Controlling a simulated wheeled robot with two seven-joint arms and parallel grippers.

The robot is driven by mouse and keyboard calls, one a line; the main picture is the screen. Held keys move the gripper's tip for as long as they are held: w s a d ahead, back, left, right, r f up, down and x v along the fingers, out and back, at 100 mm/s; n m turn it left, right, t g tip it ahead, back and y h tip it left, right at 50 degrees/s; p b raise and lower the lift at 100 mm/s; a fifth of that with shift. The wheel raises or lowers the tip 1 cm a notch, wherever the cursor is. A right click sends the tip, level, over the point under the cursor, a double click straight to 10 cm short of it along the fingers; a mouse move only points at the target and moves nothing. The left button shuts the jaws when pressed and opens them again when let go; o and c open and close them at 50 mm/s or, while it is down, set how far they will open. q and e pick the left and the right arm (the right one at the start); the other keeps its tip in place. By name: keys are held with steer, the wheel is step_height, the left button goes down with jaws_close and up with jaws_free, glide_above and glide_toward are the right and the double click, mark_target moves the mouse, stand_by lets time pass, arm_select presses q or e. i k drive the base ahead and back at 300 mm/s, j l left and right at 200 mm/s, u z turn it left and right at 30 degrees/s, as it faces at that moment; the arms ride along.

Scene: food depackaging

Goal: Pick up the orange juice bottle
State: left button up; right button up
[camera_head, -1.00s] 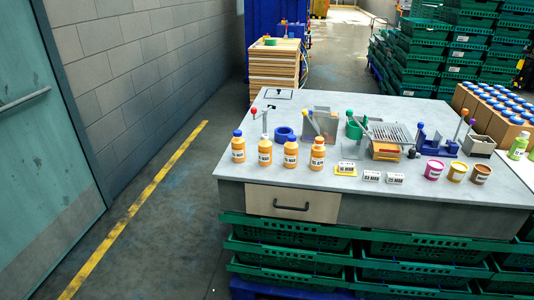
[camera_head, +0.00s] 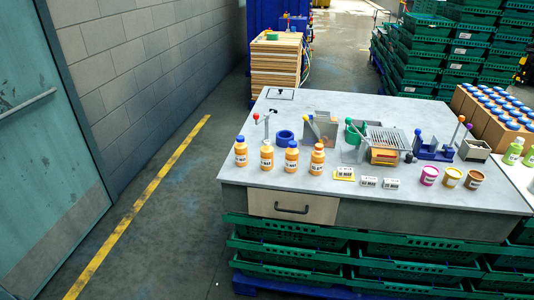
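Several orange bottles with white labels stand upright in a row near the table's front left edge. The leftmost orange bottle (camera_head: 241,152) has a blue cap. Which one is the orange juice bottle I cannot tell, as the labels are too small to read. Neither of my grippers shows in the head view.
The grey table (camera_head: 350,216) has a drawer (camera_head: 270,206) in front and green crates (camera_head: 300,255) below. Behind the bottles are a blue ring (camera_head: 285,137), a grey box (camera_head: 320,132) and a wire rack (camera_head: 385,139). Small cups (camera_head: 429,175) stand at right. The floor (camera_head: 180,220) at left is clear.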

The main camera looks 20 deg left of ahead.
mark_target(266, 151)
steer(key=i+u, duration=0.3)
steer(key=i, duration=0.2)
steer(key=i+u, duration=0.25)
steer(key=i, duration=0.2)
